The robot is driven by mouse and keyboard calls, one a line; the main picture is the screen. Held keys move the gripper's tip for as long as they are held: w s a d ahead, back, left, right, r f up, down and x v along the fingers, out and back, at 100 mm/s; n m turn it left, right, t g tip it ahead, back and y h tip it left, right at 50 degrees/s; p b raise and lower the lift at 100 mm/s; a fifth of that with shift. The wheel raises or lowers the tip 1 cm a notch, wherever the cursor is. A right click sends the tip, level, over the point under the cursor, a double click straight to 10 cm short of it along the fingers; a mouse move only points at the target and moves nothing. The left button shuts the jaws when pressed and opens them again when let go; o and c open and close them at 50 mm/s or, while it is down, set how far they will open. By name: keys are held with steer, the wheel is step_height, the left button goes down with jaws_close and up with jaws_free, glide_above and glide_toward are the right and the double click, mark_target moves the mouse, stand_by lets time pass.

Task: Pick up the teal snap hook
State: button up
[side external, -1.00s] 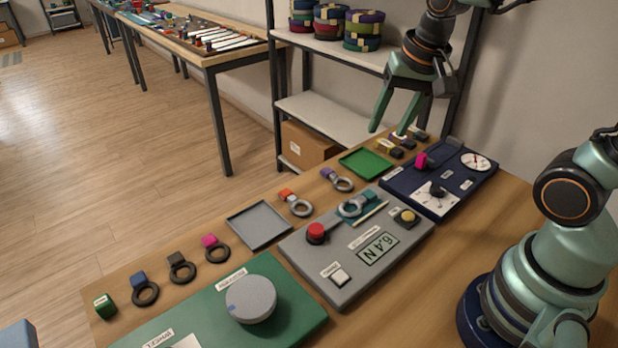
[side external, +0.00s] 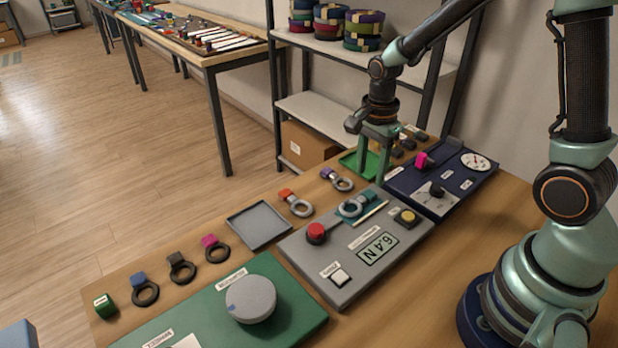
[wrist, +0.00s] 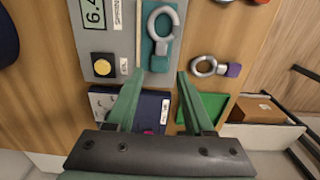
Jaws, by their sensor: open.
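The teal snap hook (side external: 350,208) lies on a teal pad on the grey panel (side external: 318,268), a grey hook ring with a teal block. In the side view its block end is close to my fingers. In the wrist view the snap hook (wrist: 163,22) is at top centre, ring end away from me, just beyond my fingertips. My gripper (side external: 373,178) points down, its green fingers apart, near the back edge of the grey panel. In the wrist view my gripper (wrist: 160,73) is empty, and the fingertips do not surround the hook.
A purple hook (side external: 338,180) and an orange hook (side external: 296,203) lie left of the grey panel. The green tray (side external: 352,160) is behind my fingers. A red button (side external: 316,233) and yellow button (side external: 407,217) stand on the panel. The navy panel (side external: 425,195) is at right.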

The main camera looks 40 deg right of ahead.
mark_target(367, 195)
steer(key=shift+f, duration=3)
jaws_close()
